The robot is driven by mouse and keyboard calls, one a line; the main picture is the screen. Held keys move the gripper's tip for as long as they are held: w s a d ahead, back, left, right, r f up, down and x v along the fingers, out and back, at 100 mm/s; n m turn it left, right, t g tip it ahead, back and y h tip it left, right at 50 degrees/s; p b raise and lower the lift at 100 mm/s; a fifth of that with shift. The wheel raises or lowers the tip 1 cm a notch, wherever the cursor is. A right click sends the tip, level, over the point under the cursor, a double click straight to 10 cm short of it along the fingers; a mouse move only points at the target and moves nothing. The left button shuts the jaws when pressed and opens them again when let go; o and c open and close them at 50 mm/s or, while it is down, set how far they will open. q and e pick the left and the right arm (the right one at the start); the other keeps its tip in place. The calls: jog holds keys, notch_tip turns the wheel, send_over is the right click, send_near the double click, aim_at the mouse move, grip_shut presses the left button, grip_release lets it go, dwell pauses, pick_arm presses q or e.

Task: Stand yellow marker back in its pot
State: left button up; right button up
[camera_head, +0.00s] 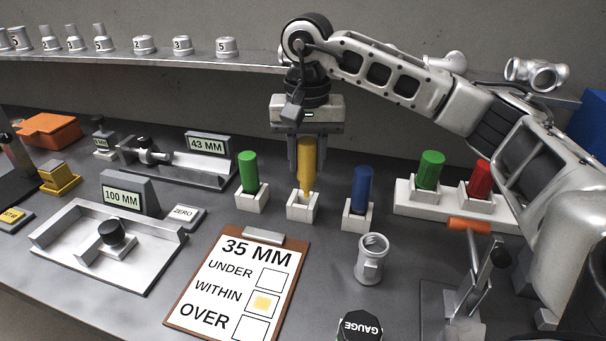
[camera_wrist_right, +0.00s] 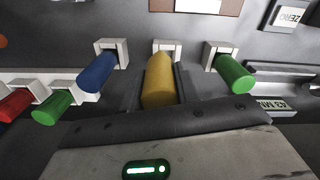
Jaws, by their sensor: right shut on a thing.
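The yellow marker (camera_head: 306,160) is upright, narrow tip down, between the fingers of my right gripper (camera_head: 306,168), which is shut on it. Its tip is at the opening of a small white pot (camera_head: 302,212); I cannot tell how far inside it is. In the right wrist view the yellow marker (camera_wrist_right: 159,80) sits between the dark fingers, with the white pot (camera_wrist_right: 166,44) just beyond, partly hidden by it. My left gripper is not in view.
A green marker (camera_head: 248,172) and a blue marker (camera_head: 361,187) stand in pots on either side. A white rack (camera_head: 405,200) holds another green and a red marker. A clipboard (camera_head: 205,320), a metal casting (camera_head: 371,258) and a clamp (camera_head: 470,290) are nearer.

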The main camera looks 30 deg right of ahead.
aim_at(303, 176)
jog(key=w+f, duration=0.2)
jog(key=shift+d+f, duration=0.3)
jog(key=shift+f, duration=0.05)
jog(key=shift+w+f+p, duration=0.15)
jog(key=shift+f+p, duration=0.15)
jog(key=shift+f, duration=1.2)
jog(key=shift+f, duration=0.2)
jog(key=o, duration=1)
notch_tip(303, 176, up, 16)
jog(key=shift+a+f+p, duration=0.1)
jog(key=shift+p, duration=0.4)
